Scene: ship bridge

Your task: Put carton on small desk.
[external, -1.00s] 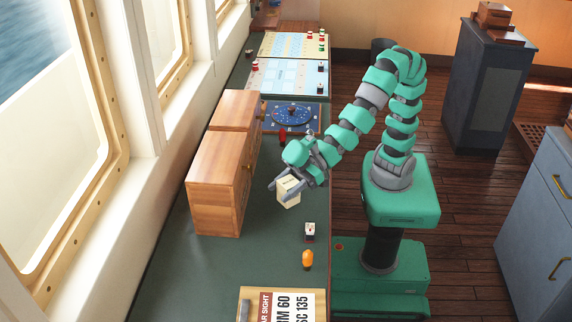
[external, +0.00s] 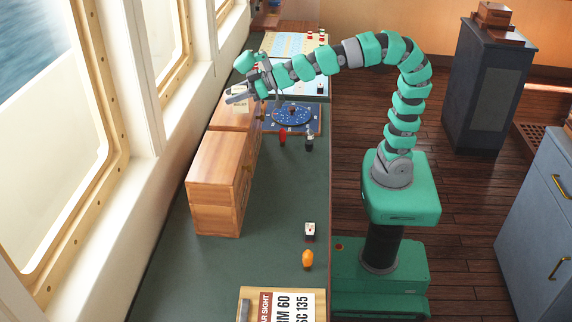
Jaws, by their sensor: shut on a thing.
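The cream carton (external: 240,104) is held in my gripper (external: 238,97), which is shut on it. Both are high at the left, in front of or above the far end of the wooden cabinets in the picture. The gripper's fingers and wrist hide part of the carton. I cannot tell whether the carton touches the cabinet top. No piece is clearly marked as the small desk; a dark grey stand (external: 487,85) with wooden boxes on top is at the back right.
A wooden cabinet (external: 217,190) stands on the green counter (external: 275,185) by the windows. A blue round chart (external: 292,115), a red piece (external: 282,137), a dark figure (external: 309,140), a small black-and-white box (external: 310,231), an orange item (external: 307,259) and a lettered board (external: 290,306) lie on the counter.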

